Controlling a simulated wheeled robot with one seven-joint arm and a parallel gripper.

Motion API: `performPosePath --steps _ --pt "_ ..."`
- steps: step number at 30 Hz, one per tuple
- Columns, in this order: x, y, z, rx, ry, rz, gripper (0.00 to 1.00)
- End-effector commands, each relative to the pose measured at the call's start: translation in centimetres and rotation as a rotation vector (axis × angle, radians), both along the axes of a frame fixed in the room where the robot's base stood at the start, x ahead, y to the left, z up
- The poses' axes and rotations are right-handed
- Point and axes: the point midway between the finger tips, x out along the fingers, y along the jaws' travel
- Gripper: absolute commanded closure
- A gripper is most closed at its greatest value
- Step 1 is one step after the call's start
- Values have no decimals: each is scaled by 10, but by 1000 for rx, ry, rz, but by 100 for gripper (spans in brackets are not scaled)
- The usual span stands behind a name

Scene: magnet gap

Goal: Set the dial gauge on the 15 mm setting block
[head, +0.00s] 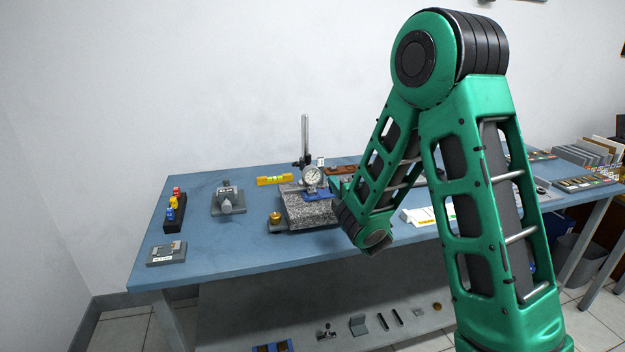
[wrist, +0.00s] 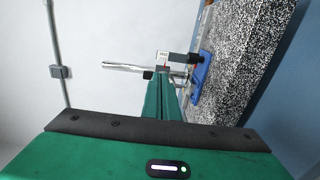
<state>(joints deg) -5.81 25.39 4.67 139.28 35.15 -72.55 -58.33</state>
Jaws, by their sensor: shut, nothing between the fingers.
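The dial gauge (head: 312,176) has a round white face and is carried on an upright steel post (head: 304,138) at the back of a speckled granite plate (head: 301,213). A blue piece (head: 318,195) lies on the plate below the gauge; it also shows in the wrist view (wrist: 203,72). I cannot read any 15 mm marking, so I cannot tell which piece is the setting block. In the wrist view my gripper (wrist: 166,76) is shut and empty, its fingertips close to the gauge parts and the blue piece. Whether they touch is unclear. The gauge face is hidden there.
A brass knob (head: 275,217) stands left of the plate. A grey fixture (head: 228,200), a dark rack with coloured knobs (head: 174,214), a labelled grey block (head: 166,253) and a yellow level (head: 274,180) are on the blue bench (head: 230,259).

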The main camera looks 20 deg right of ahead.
Motion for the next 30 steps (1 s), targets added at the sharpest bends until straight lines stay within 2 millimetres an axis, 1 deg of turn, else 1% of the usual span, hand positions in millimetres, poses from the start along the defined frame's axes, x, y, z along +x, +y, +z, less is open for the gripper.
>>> performPosePath --steps 5,12,16,22,30 --pt "12 -1 2 3 -3 -2 100" --pt "41 1 1 1 -4 -1 100" --pt "52 1 1 2 -3 0 100" --pt "60 2 0 1 -2 0 100" --pt "61 2 1 1 -2 0 100"
